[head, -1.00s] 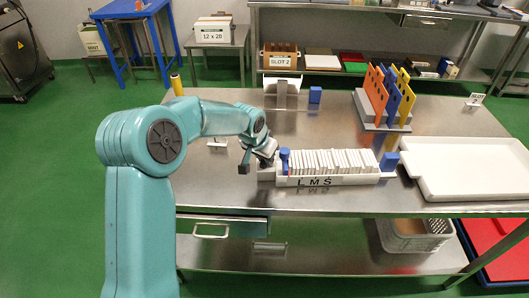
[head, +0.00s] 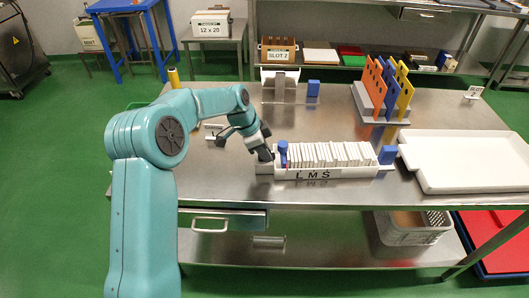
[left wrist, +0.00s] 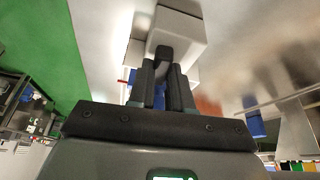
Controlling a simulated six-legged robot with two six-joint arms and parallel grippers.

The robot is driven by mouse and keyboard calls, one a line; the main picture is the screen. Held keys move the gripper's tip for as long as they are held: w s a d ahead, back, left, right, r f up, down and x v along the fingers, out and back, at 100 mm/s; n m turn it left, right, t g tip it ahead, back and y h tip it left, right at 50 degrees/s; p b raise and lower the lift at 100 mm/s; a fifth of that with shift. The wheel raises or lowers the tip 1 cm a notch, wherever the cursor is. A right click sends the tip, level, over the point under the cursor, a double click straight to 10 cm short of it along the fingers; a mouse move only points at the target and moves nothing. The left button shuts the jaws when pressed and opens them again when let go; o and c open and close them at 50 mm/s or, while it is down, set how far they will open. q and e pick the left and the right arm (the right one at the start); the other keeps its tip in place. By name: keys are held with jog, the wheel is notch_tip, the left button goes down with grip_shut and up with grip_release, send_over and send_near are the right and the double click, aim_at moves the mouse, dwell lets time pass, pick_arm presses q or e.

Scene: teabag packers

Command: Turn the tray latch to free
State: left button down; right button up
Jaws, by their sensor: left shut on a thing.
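A long white tray (head: 340,173) marked "LMS" stands on the steel table, filled with a row of upright white packets (head: 330,154). A blue post (head: 283,153) rises at its left end and a blue block (head: 388,155) is at its right end. My left gripper (head: 267,156) reaches down to the tray's left end, just left of the blue post. In the left wrist view, my left gripper (left wrist: 165,78) has its fingers closed on a small dark knob (left wrist: 163,53) on a white block (left wrist: 178,28), apparently the latch. Its turn angle cannot be read. My right gripper is out of view.
A large white tray (head: 470,186) lies at the right. A rack with orange, blue and yellow panels (head: 382,112) stands behind. A white holder (head: 281,75) and a blue block (head: 314,88) sit at the back. The table's middle is clear.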

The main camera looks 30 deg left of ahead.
pick_arm(q)
jog(key=shift+m, duration=0.6)
jog(key=c, duration=1)
grip_release()
jog(key=shift+c, duration=0.2)
jog(key=v, duration=1.6)
jog(key=shift+w+a+r+p, duration=0.2)
jog(key=shift+a+p, duration=0.05)
jog(key=shift+p, duration=0.1)
jog(key=shift+f+g, duration=0.1)
jog(key=shift+g, duration=0.2)
